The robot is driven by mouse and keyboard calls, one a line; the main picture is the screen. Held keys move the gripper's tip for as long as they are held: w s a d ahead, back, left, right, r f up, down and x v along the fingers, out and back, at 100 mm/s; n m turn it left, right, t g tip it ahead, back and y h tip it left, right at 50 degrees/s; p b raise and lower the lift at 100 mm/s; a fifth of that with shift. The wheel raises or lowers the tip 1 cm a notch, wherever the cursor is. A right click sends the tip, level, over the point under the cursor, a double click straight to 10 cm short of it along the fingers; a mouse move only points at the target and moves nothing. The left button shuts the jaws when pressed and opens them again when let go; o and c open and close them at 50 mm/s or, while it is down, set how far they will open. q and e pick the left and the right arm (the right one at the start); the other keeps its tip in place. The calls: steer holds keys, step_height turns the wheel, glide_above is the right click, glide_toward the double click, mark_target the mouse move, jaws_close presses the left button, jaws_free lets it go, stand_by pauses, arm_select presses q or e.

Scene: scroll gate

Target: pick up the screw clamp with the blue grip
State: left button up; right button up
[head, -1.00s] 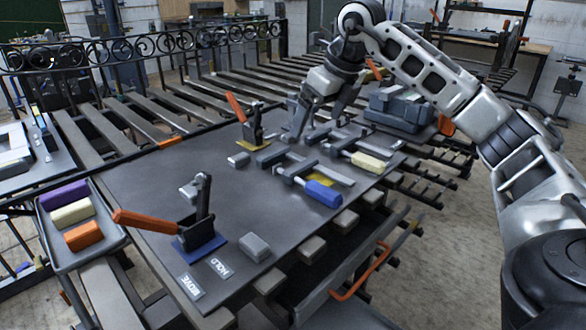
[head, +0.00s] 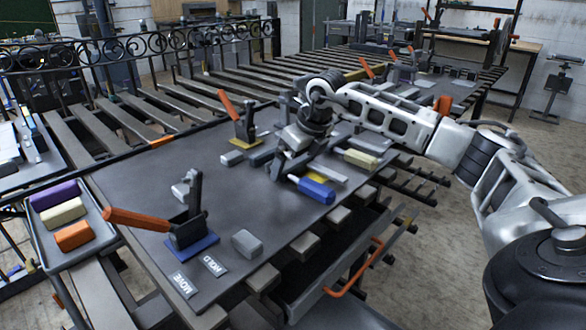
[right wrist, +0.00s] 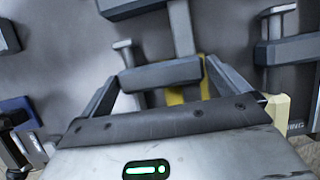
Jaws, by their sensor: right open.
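The screw clamp with the blue grip (head: 316,190) lies on the dark tabletop (head: 130,180). Its blue handle points toward the table's front edge, and my right gripper hides much of its metal frame. My right gripper (head: 286,170) is open, pointing down over that frame, just behind and left of the blue handle. In the right wrist view, a grey clamp bar (right wrist: 160,74) shows between the open fingers, and the blue grip does not show. I cannot tell whether the fingers touch the bar. My left gripper is not in view.
A cream-handled clamp (head: 361,159) lies behind and right. Toggle clamps with orange levers stand on a blue pad (head: 192,247) and a yellow pad (head: 245,142). A tray (head: 55,262) with coloured blocks is at left. Clear tabletop lies left of the gripper.

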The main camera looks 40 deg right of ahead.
steer(key=c, duration=1)
steer(key=shift+r, duration=0.1)
steer(key=shift+c, duration=1.3)
steer(key=shift+w, duration=0.1)
steer(key=shift+r, duration=0.15)
